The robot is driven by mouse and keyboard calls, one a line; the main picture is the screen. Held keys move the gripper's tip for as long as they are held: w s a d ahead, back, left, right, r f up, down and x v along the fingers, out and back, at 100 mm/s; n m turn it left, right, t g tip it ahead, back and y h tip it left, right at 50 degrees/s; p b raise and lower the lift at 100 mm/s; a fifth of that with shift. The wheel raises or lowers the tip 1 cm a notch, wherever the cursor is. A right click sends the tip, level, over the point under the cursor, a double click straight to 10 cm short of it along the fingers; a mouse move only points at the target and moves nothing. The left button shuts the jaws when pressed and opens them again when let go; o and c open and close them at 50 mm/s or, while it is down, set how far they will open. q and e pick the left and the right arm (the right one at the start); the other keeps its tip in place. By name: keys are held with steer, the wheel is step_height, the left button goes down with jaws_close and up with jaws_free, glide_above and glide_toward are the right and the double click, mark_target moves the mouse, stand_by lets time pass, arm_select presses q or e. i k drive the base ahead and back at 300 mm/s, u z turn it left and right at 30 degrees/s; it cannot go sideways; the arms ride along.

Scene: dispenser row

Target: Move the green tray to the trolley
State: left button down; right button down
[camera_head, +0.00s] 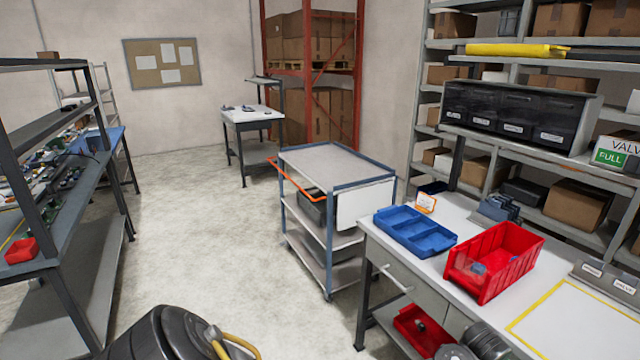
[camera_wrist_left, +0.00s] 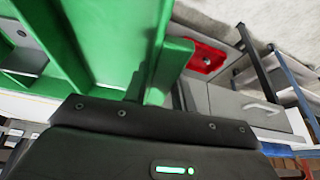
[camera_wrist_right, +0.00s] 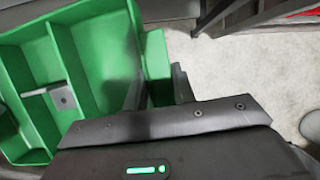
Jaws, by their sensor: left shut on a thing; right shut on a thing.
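The green tray shows in the left wrist view (camera_wrist_left: 105,40) and the right wrist view (camera_wrist_right: 95,45); it is out of the head view. It has dividers, and a grey part (camera_wrist_right: 62,97) lies in one compartment. My left gripper (camera_wrist_left: 160,88) is shut on one wall of the tray. My right gripper (camera_wrist_right: 157,88) is shut on another part of its wall. The trolley (camera_head: 330,163) has a blue frame, an orange handle and several shelves. Its top shelf is bare and stands ahead of me, left of the workbench.
The workbench (camera_head: 452,213) on the right carries a blue divided tray (camera_head: 415,232) and a red bin (camera_head: 493,262). A dark crate (camera_head: 312,208) sits on the trolley's middle shelf. Shelving (camera_head: 85,212) stands on the left. The floor (camera_head: 190,215) between shelving and trolley is clear.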

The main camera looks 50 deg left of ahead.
mark_target(327, 163)
steer(key=u, duration=2.85)
steer(key=i, duration=5.55)
steer(key=z, duration=0.1)
